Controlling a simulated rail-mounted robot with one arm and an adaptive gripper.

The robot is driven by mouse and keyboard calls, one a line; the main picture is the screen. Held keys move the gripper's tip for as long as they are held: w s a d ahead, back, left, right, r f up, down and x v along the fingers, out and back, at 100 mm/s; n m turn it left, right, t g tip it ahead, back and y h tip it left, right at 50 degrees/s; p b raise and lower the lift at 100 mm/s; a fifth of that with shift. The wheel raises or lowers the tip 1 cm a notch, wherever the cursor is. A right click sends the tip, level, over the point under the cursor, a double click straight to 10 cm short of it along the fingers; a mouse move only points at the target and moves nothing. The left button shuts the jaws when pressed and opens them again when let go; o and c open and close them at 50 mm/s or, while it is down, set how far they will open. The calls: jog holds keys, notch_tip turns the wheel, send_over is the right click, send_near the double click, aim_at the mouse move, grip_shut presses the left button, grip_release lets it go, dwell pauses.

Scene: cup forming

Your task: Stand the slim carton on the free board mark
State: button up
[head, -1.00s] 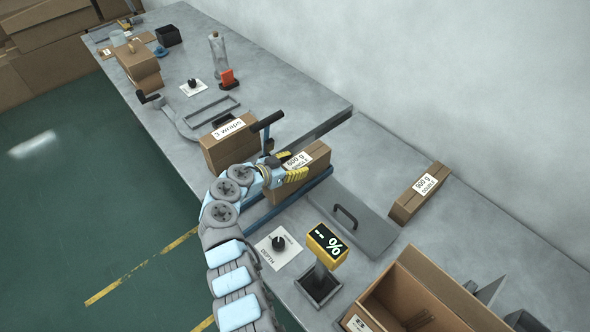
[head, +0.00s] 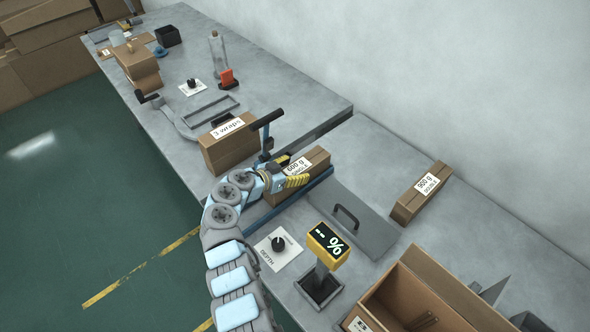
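An upright brown carton with a "600 g" label (head: 315,157) stands at the blue-edged slot in the middle of the bench. My gripper (head: 284,174) is at its left end, with one yellow ribbed finger along its near side. The other finger is mostly hidden, so I cannot tell whether the grip is closed. A narrow carton labelled "900 g" (head: 409,206) lies apart near the wall at right. A third carton labelled "3 wraps" (head: 226,151) stands left of my gripper. I cannot tell which is the slim carton, and I cannot make out a free board mark.
A post with a dark T-handle (head: 267,121) stands just behind my gripper. A grey plate with a handle (head: 372,233) and a yellow percent display (head: 327,243) are to the right. An open box (head: 430,266) is at front right. Bare bench lies around the "900 g" carton.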

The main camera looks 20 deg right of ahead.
jog(key=shift+o, duration=0.7)
jog(key=shift+p, duration=0.65)
